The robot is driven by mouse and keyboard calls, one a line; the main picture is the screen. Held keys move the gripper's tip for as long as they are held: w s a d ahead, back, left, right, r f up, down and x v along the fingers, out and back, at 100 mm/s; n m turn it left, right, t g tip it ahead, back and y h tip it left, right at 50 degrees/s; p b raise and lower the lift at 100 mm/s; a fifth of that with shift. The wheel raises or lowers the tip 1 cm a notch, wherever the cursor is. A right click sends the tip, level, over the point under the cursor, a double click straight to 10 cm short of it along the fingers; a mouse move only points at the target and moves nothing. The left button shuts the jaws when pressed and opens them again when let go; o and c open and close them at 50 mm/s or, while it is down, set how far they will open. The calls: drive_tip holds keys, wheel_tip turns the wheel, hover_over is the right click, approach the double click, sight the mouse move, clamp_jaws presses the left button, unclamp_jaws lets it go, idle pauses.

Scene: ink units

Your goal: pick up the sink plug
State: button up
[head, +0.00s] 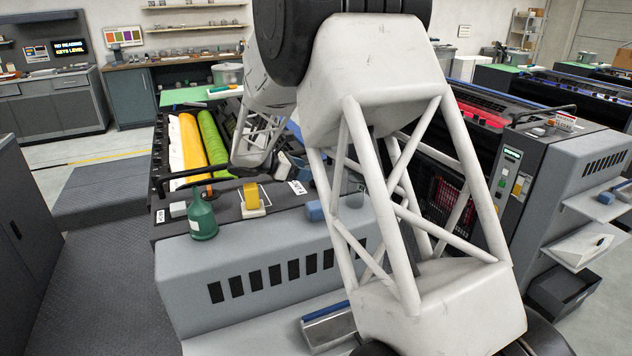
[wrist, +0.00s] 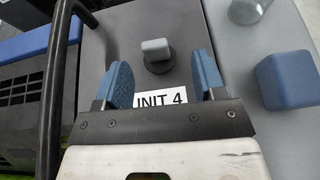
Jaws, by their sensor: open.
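What looks like the sink plug (wrist: 155,47), a pale grey grip on a dark round base, stands on the dark top of the ink unit in the wrist view. My gripper (wrist: 164,76) is open and empty, with its two blue finger pads apart. The plug lies just beyond the fingertips, roughly centred between them in the picture, and no contact shows. In the head view my gripper (head: 286,166) hangs over the unit's top near a white label; I cannot make out the plug there.
A blue block (wrist: 286,80) and a clear container (wrist: 248,9) stand to the right in the wrist view. A black rail (wrist: 62,70) runs along the left. In the head view, a green bottle (head: 202,218) and a yellow block (head: 251,197) stand left of the gripper.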

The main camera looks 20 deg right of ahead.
drive_tip(key=shift+w+f, duration=0.15)
drive_tip(key=shift+w, duration=0.15)
drive_tip(key=shift+d, duration=0.1)
drive_tip(key=shift+x, duration=1.2)
drive_tip(key=shift+d+f, duration=0.1)
drive_tip(key=shift+d, duration=0.05)
drive_tip(key=shift+x, duration=2.45)
drive_tip(key=shift+c, duration=0.5)
